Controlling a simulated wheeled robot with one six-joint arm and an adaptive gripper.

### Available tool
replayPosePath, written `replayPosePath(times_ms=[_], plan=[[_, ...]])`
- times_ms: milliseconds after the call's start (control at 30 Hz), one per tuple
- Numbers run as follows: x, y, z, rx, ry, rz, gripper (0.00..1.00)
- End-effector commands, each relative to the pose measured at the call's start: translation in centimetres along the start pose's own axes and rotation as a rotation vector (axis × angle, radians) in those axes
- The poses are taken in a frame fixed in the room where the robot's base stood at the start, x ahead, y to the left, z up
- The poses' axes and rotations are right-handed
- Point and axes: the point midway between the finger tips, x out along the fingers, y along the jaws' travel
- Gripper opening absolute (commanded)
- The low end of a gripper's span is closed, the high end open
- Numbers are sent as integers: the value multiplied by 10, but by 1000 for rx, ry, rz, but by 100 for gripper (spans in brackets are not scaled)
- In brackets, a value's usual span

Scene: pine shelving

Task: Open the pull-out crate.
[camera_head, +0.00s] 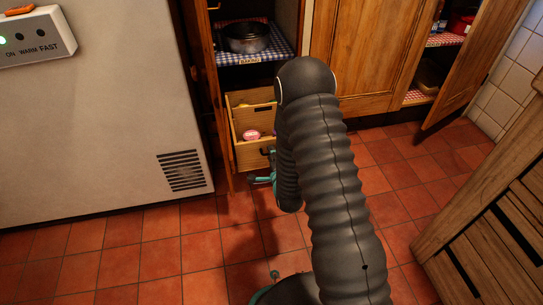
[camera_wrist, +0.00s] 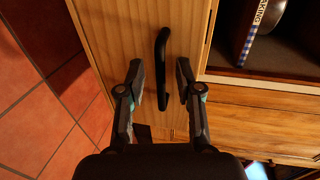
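The pull-out crate (camera_head: 251,157) is a pale pine box low in the cupboard, under the checked shelf. Its inside shows from above, with a small pink item (camera_head: 252,135) in it; how far out it stands I cannot tell. Its front carries a black bar handle (camera_wrist: 162,68). My gripper (camera_wrist: 159,70) is open, one finger on each side of the handle, with visible gaps between. In the head view my arm hides part of the crate's right side, and the teal gripper parts (camera_head: 262,180) show low beside its front.
A dark pot (camera_head: 247,37) stands on the checked shelf (camera_head: 228,60) above. An open cupboard door (camera_head: 212,110) stands left, beside a white appliance (camera_head: 95,120). Another door (camera_head: 478,70) hangs open at right. Wooden furniture (camera_head: 490,235) fills the lower right. Tiled floor (camera_head: 135,265) is clear in front.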

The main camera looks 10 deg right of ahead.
Motion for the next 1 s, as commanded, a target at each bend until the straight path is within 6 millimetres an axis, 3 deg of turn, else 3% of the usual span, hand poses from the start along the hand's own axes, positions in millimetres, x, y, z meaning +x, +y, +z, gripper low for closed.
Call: replayPosePath(times_ms=[267, 700, 1000], plan=[[-7, -1, 0, 0, 0, -1, 35], [-68, 0, 1, 0, -2, 0, 35], [-75, 0, 1, 0, -2, -1, 35]])
